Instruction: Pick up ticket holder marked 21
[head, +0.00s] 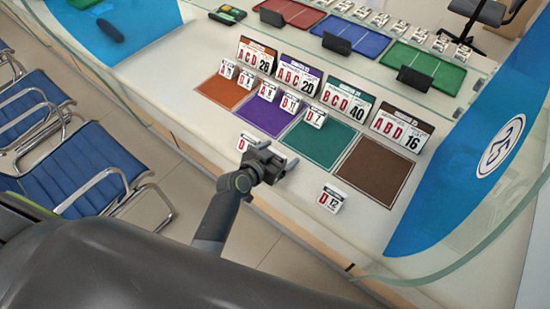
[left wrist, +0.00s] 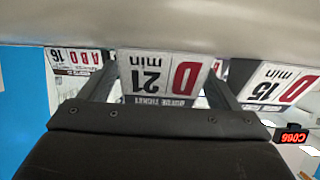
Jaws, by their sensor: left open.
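The ticket holder marked 21 (left wrist: 158,75) shows upside down in the left wrist view, white with a red D. My left gripper (left wrist: 160,72) is open, with one finger on each side of that holder; I cannot tell whether they touch it. In the head view my left gripper (head: 280,160) is at the counter's near edge, in front of the coloured mats. A partly covered white holder with a red D (head: 245,143) is just left of it; its number is not readable there. My right gripper is not in view.
A holder marked 15 (left wrist: 275,85) is beside the 21 holder. Another holder, marked 12 (head: 331,199), stands to the right on the counter. A glass screen edge (head: 440,272) curves along the near side.

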